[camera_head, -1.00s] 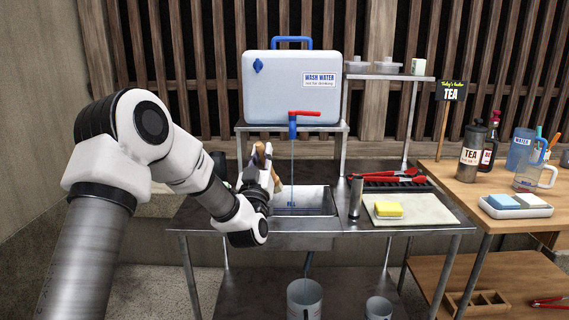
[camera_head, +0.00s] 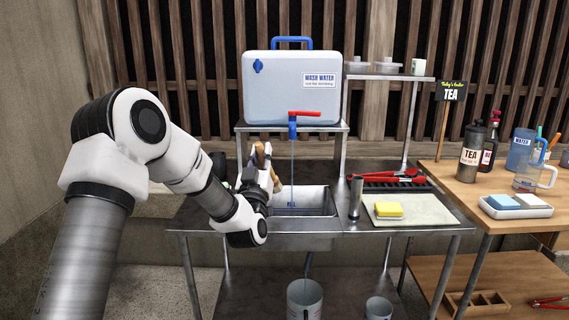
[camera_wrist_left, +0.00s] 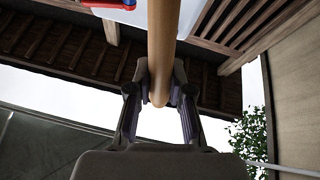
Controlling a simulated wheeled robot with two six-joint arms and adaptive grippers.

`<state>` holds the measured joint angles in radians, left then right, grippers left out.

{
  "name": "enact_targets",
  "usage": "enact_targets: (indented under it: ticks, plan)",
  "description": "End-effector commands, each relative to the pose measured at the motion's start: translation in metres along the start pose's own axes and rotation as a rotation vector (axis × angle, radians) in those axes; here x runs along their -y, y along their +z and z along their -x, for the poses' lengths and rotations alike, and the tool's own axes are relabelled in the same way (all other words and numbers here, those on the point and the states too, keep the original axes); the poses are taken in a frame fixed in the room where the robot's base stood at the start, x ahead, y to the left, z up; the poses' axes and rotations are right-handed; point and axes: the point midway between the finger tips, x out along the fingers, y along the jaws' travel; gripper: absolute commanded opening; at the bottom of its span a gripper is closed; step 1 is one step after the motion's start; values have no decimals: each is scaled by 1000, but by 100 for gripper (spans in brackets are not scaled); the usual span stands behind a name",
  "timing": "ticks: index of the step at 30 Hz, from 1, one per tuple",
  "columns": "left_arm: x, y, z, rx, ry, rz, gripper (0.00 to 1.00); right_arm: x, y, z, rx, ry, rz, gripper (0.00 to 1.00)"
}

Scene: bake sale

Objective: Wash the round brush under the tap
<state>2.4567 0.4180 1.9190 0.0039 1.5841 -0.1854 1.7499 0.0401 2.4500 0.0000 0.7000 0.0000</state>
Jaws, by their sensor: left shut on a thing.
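My left gripper (camera_head: 266,184) is at the left edge of the sink basin (camera_head: 318,201). It is shut on a light wooden handle, taken to be the round brush (camera_wrist_left: 163,45). In the left wrist view the handle runs up from between the fingers (camera_wrist_left: 160,98). In the head view wood shows beside the gripper, but the bristles cannot be made out. The blue tap (camera_head: 292,127) with a red lever (camera_head: 305,113) is on the wash water tank (camera_head: 290,90). A thin blue stream (camera_head: 292,170) falls from it into the basin, right of the gripper. My right gripper is out of view.
Right of the basin stand a metal cylinder (camera_head: 355,197), red tongs (camera_head: 395,177) on a dark rack, and a yellow sponge (camera_head: 388,210) on a pale mat (camera_head: 425,210). A wooden table (camera_head: 480,181) is further right. A bucket (camera_head: 304,297) stands below.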

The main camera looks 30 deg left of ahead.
Motion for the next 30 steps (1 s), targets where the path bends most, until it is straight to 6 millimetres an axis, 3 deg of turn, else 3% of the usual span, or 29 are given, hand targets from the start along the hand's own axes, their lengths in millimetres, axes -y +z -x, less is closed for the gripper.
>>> enact_targets:
  ticks: [15,29,30]
  plan:
    - [8,-55,20,0,-1,1,0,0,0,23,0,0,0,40]
    - [8,-56,21,0,0,1,0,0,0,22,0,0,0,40]
    - [8,-56,21,0,0,1,0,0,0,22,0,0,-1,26]
